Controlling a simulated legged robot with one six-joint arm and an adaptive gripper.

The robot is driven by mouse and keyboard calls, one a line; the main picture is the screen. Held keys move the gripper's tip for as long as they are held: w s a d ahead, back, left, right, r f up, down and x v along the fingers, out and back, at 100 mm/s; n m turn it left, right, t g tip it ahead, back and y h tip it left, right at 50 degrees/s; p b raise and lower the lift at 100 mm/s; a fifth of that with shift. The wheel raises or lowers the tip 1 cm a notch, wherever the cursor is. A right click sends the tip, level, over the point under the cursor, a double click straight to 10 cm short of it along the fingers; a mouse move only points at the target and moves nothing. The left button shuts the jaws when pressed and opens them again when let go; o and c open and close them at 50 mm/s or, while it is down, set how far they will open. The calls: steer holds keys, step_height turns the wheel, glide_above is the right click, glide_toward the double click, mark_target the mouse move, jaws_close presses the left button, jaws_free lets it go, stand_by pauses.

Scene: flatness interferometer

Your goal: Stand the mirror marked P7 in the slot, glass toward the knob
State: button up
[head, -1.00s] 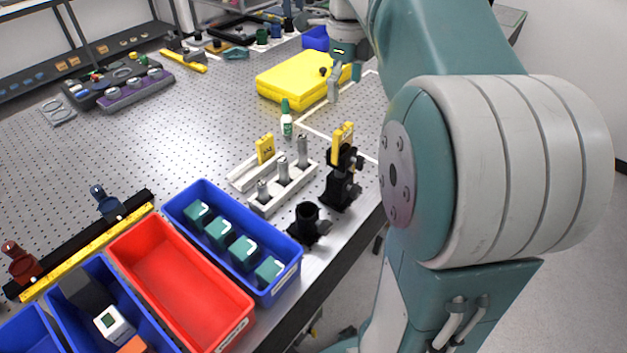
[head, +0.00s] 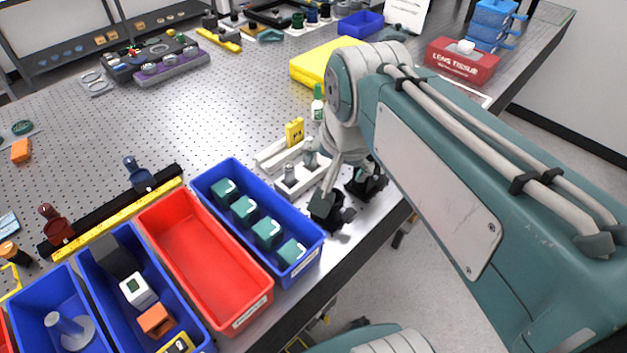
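A yellow plate-like piece (head: 294,131) stands upright at the back end of a white rack (head: 268,157) in the head view; its dark marking is too small to read, so I cannot tell if it is P7. A black mount (head: 367,186) stands near the table edge, its upper part hidden behind my arm. The yellow piece seen on it earlier is not visible now. The slot and the knob cannot be made out. My gripper (head: 325,172) points down over the post block (head: 298,186) and black mounts; its fingertips are partly hidden and blend with the posts.
A black cup-shaped holder (head: 325,208) stands beside the mount. A blue bin (head: 203,180) with teal blocks and an empty red bin (head: 205,260) lie to the left. A green-capped bottle (head: 317,104) and a yellow case (head: 312,66) stand behind.

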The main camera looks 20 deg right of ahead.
steer(key=s+a+f+n+t, duration=0.1)
steer(key=s+a+f+n, duration=0.2)
steer(key=n, duration=0.5)
steer(key=shift+s+f, duration=0.6)
steer(key=shift+f, duration=0.15)
